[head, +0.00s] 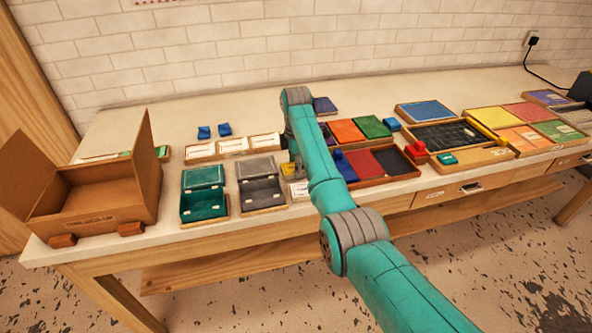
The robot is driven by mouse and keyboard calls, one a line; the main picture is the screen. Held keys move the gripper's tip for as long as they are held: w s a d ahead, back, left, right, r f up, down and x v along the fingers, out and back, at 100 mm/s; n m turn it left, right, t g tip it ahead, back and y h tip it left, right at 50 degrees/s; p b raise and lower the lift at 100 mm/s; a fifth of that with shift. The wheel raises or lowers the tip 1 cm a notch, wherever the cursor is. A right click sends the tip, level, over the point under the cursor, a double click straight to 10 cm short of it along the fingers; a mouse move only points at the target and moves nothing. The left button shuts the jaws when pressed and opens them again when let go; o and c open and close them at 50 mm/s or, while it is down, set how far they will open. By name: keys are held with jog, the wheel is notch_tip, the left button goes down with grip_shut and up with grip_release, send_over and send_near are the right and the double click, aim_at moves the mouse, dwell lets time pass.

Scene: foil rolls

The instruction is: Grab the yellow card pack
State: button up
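A small yellow item (289,170), perhaps the yellow card pack, shows just left of my teal arm, by the right end of the grey open case. My arm covers part of the area around it. My gripper (293,155) hangs down from the wrist close to this yellow item, mostly hidden by the arm. I cannot tell whether its fingers are open, or whether they touch the item. A yellow panel (487,118) also lies in the coloured tray at the right.
An open cardboard box (105,208) stands at the left. A green case (204,203) and a grey case (260,192) lie open near the front edge. Trays with red, orange, green and blue panels fill the right. Bare tabletop (190,113) shows at the back left.

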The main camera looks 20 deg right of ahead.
jog(key=c, duration=0.4)
jog(key=shift+c, duration=0.2)
